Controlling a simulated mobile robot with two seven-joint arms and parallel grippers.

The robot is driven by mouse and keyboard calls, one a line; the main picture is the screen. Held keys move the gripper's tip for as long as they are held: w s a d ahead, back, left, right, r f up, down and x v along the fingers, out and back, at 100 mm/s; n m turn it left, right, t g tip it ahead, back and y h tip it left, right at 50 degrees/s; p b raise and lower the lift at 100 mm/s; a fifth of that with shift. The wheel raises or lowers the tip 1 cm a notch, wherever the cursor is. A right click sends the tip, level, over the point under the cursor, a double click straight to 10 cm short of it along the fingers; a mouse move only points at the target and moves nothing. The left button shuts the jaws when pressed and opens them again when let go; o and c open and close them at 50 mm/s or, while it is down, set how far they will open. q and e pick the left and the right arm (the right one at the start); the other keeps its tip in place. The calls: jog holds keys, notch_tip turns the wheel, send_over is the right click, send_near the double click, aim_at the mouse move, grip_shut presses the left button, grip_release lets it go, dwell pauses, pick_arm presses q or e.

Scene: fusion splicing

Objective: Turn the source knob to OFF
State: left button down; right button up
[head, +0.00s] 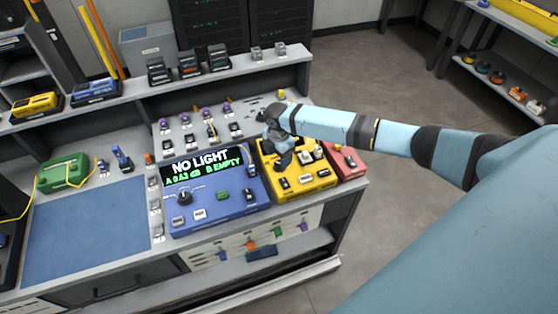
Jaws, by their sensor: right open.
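A blue instrument (238,208) stands on the bench, with a screen (203,165) reading "NO LIGHT" and a smaller green line ending in "B EMPTY". A round black knob (184,198) with a pale pointer is on its left front; the labels around it are too small to read. My right arm reaches in from the right. My right gripper (281,156) is open and hangs over the left part of the yellow device (309,184), apart from the round knob. It hides part of the yellow device beneath it. My left gripper is out of view.
A red box (346,163) stands right of the yellow device. A blue mat (88,230) and a green case (63,172) with a yellow cord lie to the left. Several small parts stand behind the instruments, below a raised shelf (228,70). The mat is clear.

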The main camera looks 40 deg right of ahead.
aim_at(278, 163)
notch_tip(278, 163, up, 10)
jog(key=b, duration=0.1)
jog(key=shift+w+r, duration=0.15)
jog(key=shift+r, duration=0.1)
jog(key=shift+a, duration=0.1)
jog(key=s+a+f+m+t+y, duration=0.1)
jog(key=s+a+f+m, duration=0.2)
jog(key=s+a, duration=0.5)
jog(key=s+a+f+m+t+y, duration=0.1)
jog(key=s+a+f+m, duration=0.1)
jog(key=s+a, duration=0.65)
jog(key=s+d+r+m+t+h, duration=0.1)
jog(key=s+d+r+m, duration=0.2)
jog(key=s+m, duration=0.45)
jog(key=s+d+r+m+t+h, duration=0.15)
jog(key=s+d+m, duration=0.3)
jog(key=s, duration=0.55)
jog(key=w+a+f+t+y, duration=0.1)
jog(key=w+a+f+t, duration=0.2)
jog(key=f, duration=0.3)
jog(key=w+a+f+n+t+y, duration=0.1)
jog(key=w+a+f+t+y, duration=0.1)
jog(key=f, duration=0.4)
jog(key=w+a+t, duration=0.1)
jog(key=a, duration=0.1)
jog(key=shift+w+a+f+t, duration=0.25)
jog(key=shift+a+f+t, duration=0.1)
